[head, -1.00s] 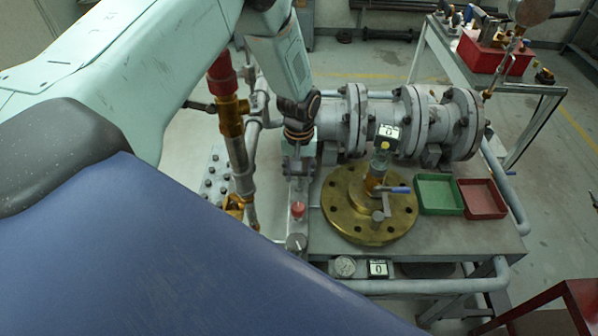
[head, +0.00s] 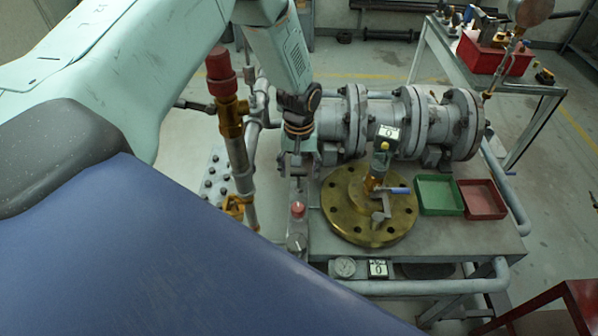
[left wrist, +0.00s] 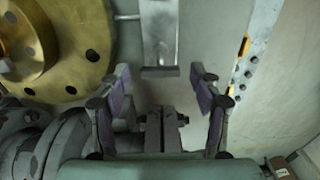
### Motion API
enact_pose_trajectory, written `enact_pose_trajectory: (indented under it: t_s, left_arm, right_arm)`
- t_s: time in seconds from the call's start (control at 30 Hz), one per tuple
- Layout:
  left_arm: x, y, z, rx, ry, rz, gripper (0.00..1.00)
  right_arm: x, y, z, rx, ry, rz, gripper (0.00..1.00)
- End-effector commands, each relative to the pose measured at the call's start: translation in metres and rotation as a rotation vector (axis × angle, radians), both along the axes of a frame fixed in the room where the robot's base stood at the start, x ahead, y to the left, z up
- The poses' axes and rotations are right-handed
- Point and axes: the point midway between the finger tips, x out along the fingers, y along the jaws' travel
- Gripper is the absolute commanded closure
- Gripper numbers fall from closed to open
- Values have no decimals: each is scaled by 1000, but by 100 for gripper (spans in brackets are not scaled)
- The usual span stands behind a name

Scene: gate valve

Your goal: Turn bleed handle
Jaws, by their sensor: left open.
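My left gripper (head: 298,160) hangs down in front of the grey flanged pipe, left of the brass flange. In the left wrist view it (left wrist: 165,88) is open, its two fingers spread apart with nothing between the pads. A flat grey metal bar (left wrist: 160,38) comes in from the top there, and its end stops near the gap between the fingertips. I cannot tell for sure whether this bar is the bleed handle. A small lever with a blue grip (head: 394,190) sits on the brass flange (head: 350,222), right of my gripper. My right gripper is not in view.
A red-capped brass pipe (head: 228,105) stands just left of my gripper. A red knob (head: 297,210) is below it. The grey flanged pipe (head: 400,125) lies behind. Green (head: 438,196) and red (head: 482,199) trays are on the bench's right side.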

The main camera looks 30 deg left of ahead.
Motion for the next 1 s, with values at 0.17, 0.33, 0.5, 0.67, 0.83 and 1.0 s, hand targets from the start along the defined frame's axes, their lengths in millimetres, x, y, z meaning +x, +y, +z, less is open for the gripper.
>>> enact_pose_trajectory:
  t_s: [0.17, 0.33, 0.5, 0.67, 0.83, 1.0]
  left_arm:
    - [1, 0, 39, -1, -4, -1, 36]
    - [0, 0, 71, -1, -3, -1, 36]
    - [0, 0, 94, 0, -1, -1, 36]
    - [-1, 0, 102, -1, 1, -1, 36]
    - [-1, 0, 103, 0, 1, -1, 36]
    - [-1, 0, 103, 0, 1, -1, 36]
  right_arm:
    - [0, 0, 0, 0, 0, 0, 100]
    - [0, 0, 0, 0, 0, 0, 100]
    - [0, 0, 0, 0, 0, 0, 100]
    - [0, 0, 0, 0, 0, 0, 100]
    - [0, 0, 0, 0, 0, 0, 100]
    - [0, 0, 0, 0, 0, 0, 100]
